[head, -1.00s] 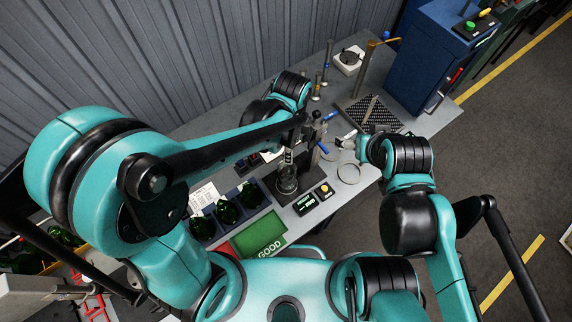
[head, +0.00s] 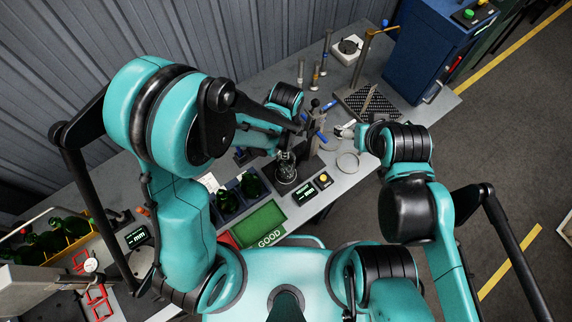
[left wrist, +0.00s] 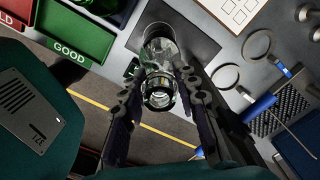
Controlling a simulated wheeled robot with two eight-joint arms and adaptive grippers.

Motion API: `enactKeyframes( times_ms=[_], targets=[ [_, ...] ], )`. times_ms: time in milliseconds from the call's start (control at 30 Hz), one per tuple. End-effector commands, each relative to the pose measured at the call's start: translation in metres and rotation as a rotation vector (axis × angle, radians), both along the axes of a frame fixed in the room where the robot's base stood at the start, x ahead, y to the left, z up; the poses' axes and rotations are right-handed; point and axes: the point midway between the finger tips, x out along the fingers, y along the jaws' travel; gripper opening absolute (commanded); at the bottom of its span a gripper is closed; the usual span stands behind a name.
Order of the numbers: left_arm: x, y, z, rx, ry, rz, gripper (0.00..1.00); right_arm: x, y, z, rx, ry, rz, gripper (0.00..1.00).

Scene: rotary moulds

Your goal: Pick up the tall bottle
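A clear glass bottle (head: 286,170) stands upright on a dark pad near the table's front edge. In the left wrist view I look down on the bottle's round mouth and neck (left wrist: 159,96). My left gripper (left wrist: 160,82) has its two fingers on either side of the neck, with slight gaps visible; firm contact is not visible. In the head view my left gripper (head: 298,140) is partly hidden by its own arm. My right gripper (head: 347,131) is over the table right of the bottle, too small to read. Dark green bottles (head: 250,185) sit in blue compartments left of it.
A green GOOD tray (head: 272,216) and a red tray (head: 229,239) lie at the front. A small display (head: 322,181) is right of the bottle. A blue cabinet (head: 420,60) bounds the right.

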Motion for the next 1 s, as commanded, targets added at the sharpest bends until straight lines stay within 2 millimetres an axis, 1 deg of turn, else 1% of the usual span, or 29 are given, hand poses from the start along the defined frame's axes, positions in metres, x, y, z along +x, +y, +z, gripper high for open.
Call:
enactKeyframes(
  times_ms=[33,67,100,533,667,767,867,1000],
  targets=[
    [0.0,0.0,0.0,0.0,0.0,0.0,0.09,0.0,0.0,0.0,0.0,0.0,0.0,0.79],
    [0.0,0.0,0.0,0.0,0.0,0.0,0.01,0.0,0.0,0.0,0.0,0.0,0.0,0.79],
    [0.0,0.0,0.0,0.0,0.0,0.0,0.0,0.0,0.0,0.0,0.0,0.0,0.0,0.79],
    [0.0,0.0,0.0,0.0,0.0,0.0,0.0,0.0,0.0,0.0,0.0,0.0,0.0,0.79],
    [0.0,0.0,0.005,0.0,0.0,0.0,0.0,0.0,0.0,0.0,0.0,0.0,0.0,0.79],
    [0.0,0.0,0.013,0.0,0.0,0.0,0.0,0.0,0.0,0.0,0.0,0.0,0.0,0.79],
    [-0.001,0.0,0.028,0.0,0.0,0.0,0.0,0.0,0.0,0.001,0.0,0.0,0.0,0.79],
    [-0.001,0.0,0.057,0.0,0.0,0.0,0.0,0.0,0.0,0.002,0.0,0.0,0.0,0.79]
  ],
)
